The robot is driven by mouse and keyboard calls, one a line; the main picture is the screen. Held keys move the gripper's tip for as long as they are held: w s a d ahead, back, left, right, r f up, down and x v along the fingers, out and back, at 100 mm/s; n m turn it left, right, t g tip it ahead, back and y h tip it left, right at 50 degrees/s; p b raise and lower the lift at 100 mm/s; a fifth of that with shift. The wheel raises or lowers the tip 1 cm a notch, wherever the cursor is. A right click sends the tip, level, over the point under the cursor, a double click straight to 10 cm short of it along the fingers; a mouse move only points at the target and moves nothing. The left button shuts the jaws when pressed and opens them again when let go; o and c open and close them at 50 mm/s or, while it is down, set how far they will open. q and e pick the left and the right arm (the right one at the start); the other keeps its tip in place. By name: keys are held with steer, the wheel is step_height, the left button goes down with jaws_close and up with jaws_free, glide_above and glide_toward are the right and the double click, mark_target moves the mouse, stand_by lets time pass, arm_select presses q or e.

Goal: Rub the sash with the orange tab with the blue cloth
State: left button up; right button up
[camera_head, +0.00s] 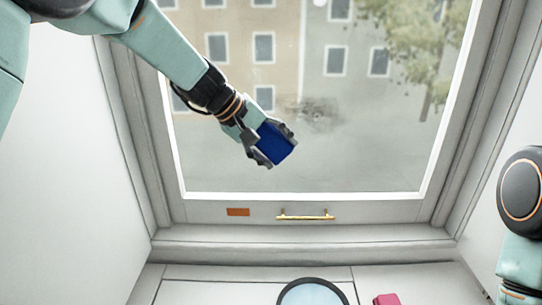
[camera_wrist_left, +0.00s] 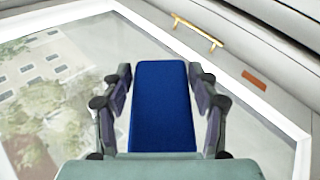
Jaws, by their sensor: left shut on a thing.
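The sash is a pale grey window frame (camera_head: 365,210) around a large pane (camera_head: 350,165). An orange tab (camera_head: 238,212) sits on its bottom rail; the tab also shows in the left wrist view (camera_wrist_left: 254,81). My left gripper (camera_head: 271,142) is shut on the blue cloth (camera_head: 276,146), a block-like piece that fills the space between the fingers in the left wrist view (camera_wrist_left: 163,105). The cloth is in front of the lower middle of the pane, above the bottom rail. I cannot tell whether it touches the glass. A dull grey-brown smudge (camera_head: 314,113) shows on the pane, right of the cloth.
A gold handle (camera_head: 305,216) sticks out from the bottom rail, right of the tab. A round dark-rimmed thing (camera_head: 312,293) and a pink thing (camera_head: 386,299) are at the bottom edge. White side walls (camera_head: 60,170) flank the window. My right arm is at the right edge.

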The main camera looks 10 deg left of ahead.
arm_select(q)
steer(key=shift+w+r+m, duration=0.1)
steer(key=shift+w+m, duration=0.05)
steer(key=shift+m, duration=0.15)
steer(key=shift+a+m+t, duration=0.4)
steer(key=shift+a, duration=0.1)
steer(key=shift+d+t, duration=0.3)
steer(key=shift+d, duration=0.25)
steer(key=shift+w+a+r+p, duration=0.1)
steer(key=shift+w+a+p, duration=0.25)
steer(key=shift+w+p, duration=0.25)
steer(key=w+p, duration=0.2)
steer(key=w+a+p, duration=0.1)
steer(key=w+p, duration=0.1)
steer(key=shift+w, duration=0.25)
arm_select(e)
steer(key=r, duration=0.5)
steer(key=shift+a+r, duration=0.25)
steer(key=shift+r, duration=0.1)
arm_select(q)
steer(key=shift+d, duration=0.15)
arm_select(e)
steer(key=shift+d, duration=0.1)
